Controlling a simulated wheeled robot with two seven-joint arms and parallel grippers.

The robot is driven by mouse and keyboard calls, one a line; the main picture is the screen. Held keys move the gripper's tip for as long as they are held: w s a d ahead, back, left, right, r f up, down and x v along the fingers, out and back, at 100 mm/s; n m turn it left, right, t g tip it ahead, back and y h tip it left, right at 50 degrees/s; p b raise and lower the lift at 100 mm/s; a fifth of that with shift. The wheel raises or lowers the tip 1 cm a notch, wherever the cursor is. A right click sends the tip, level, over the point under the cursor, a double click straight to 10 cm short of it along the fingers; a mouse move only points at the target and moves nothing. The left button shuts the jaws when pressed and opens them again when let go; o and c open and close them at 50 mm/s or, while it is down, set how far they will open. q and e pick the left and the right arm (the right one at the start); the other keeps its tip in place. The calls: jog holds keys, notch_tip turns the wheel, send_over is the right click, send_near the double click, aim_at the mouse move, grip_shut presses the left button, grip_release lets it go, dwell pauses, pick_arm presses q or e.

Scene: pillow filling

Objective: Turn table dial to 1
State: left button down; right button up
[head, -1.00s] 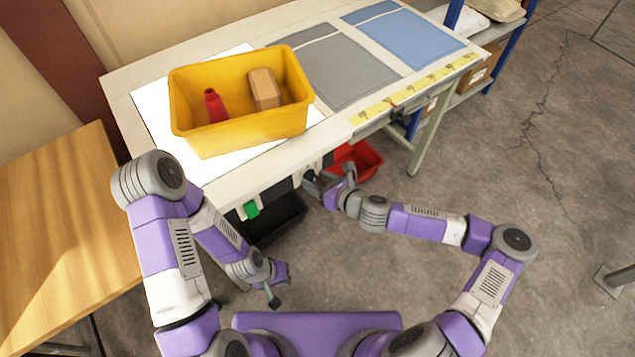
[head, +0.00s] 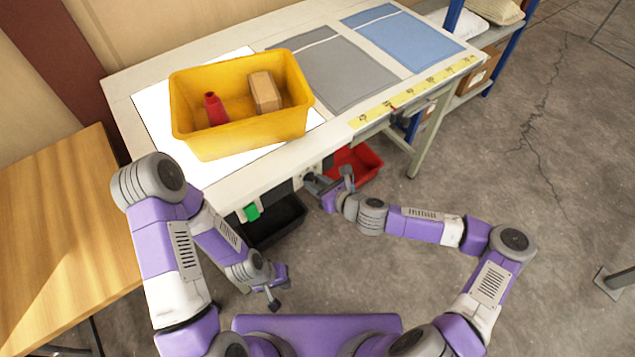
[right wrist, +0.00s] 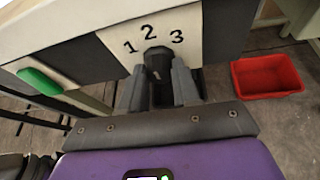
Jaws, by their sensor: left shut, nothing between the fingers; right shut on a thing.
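The table dial (right wrist: 158,60) is a dark knob on a white plate printed 1, 2 and 3, on the table's front edge, seen in the right wrist view. My right gripper (right wrist: 158,88) is shut on the dial, with one finger on each side of it; which number the dial points to is hard to tell. In the head view my right gripper (head: 314,184) is at the table's front, and the dial is mostly hidden there. My left gripper (head: 274,304) is shut and empty, low and away from the table.
A yellow bin (head: 240,142) with a red bottle (head: 216,110) and a tan block (head: 265,91) stands on the table. A green button (right wrist: 40,81) is left of the dial. A red bin (right wrist: 266,77) lies below to the right. A black bin (head: 275,220) is under the table.

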jog(key=shift+s+a+n+t+h+p, duration=0.2)
jog(key=shift+n+t+h+p, duration=0.65)
jog(key=shift+n, duration=0.7)
jog(key=shift+s+a+n+t+h+p, duration=0.15)
jog(key=shift+n+t+h+p, duration=0.65)
jog(key=shift+n, duration=0.75)
jog(key=shift+w+h, duration=0.1)
jog(key=shift+h, duration=0.15)
jog(key=o, duration=1)
jog(key=shift+o, duration=0.2)
